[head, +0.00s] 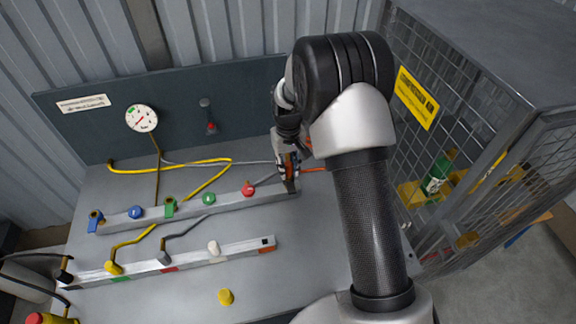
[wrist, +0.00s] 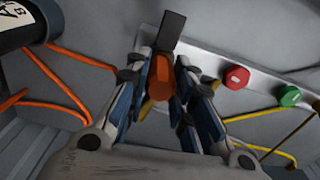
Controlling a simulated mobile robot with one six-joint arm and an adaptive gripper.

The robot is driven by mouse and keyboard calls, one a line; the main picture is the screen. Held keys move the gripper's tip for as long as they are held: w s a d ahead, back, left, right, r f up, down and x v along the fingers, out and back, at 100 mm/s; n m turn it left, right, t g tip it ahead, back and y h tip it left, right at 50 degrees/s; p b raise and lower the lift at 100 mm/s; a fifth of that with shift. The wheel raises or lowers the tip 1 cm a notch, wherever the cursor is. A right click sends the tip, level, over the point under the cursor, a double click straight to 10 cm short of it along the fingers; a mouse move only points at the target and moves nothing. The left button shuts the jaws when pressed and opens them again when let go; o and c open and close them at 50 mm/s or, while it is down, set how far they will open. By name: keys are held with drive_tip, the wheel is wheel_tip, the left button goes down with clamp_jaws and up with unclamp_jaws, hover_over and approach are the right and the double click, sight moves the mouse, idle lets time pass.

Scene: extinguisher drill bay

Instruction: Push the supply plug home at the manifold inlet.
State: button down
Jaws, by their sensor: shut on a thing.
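My gripper (head: 288,168) is at the right end of the rear rail (head: 225,197), beside its red knob. In the wrist view my gripper (wrist: 161,90) is shut on an orange plug-like piece (wrist: 160,76), with a finger on each side. A dark upright block (wrist: 169,32) at the rail's end stands just beyond the orange piece. I cannot tell whether the two touch, or how deep the piece is seated. An orange hose (head: 315,169) shows right of my gripper, and at the left in the wrist view. In the head view my fingers hide most of the held piece.
The rear rail carries red (head: 248,188), green (head: 208,198) and blue (head: 136,212) knobs. Yellow hoses (head: 190,163) lie on the bench. A front rail (head: 190,262) crosses nearer, with a loose yellow piece (head: 226,297) before it. A mesh cage (head: 470,140) stands right.

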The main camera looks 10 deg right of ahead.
drive_tip(key=shift+f+b, duration=0.45)
drive_tip(key=shift+f, duration=0.35)
idle(0.9)
drive_tip(key=c, duration=1.3)
unclamp_jaws()
wheel_tip(320, 180, up, 12)
drive_tip(key=shift+r, duration=0.2)
drive_tip(key=s+r+t, duration=0.2)
drive_tip(key=s+r, duration=1.1)
drive_tip(key=r, duration=0.1)
drive_tip(key=s+t, duration=0.1)
drive_tip(key=s, duration=1.1)
drive_tip(key=s+m+t, duration=0.1)
drive_tip(key=s, duration=0.6)
drive_tip(key=shift+r+t, duration=0.15)
drive_tip(key=shift+t, duration=0.15)
